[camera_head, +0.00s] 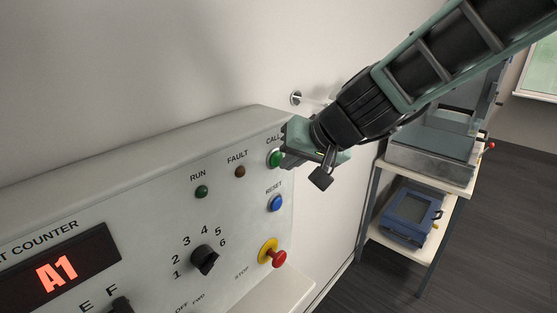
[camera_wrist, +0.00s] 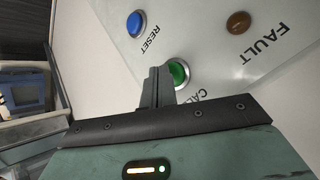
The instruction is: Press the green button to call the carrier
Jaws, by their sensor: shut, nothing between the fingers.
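The green CALL button (camera_head: 275,158) is at the upper right of the grey control panel (camera_head: 150,190). My gripper (camera_head: 284,156) is shut and empty, with its fingertips right at this button in the head view. In the wrist view, the closed fingers (camera_wrist: 160,84) point at the green button (camera_wrist: 178,73) and cover its left part. I cannot tell whether the fingertips touch the button or stop just short of it.
The blue RESET button (camera_head: 277,203) and red STOP button (camera_head: 279,258) sit below. A brown FAULT lamp (camera_head: 240,172), green RUN lamp (camera_head: 202,191) and black selector knob (camera_head: 204,259) are to the left. A shelf (camera_head: 428,168) with a blue device (camera_head: 405,213) stands right.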

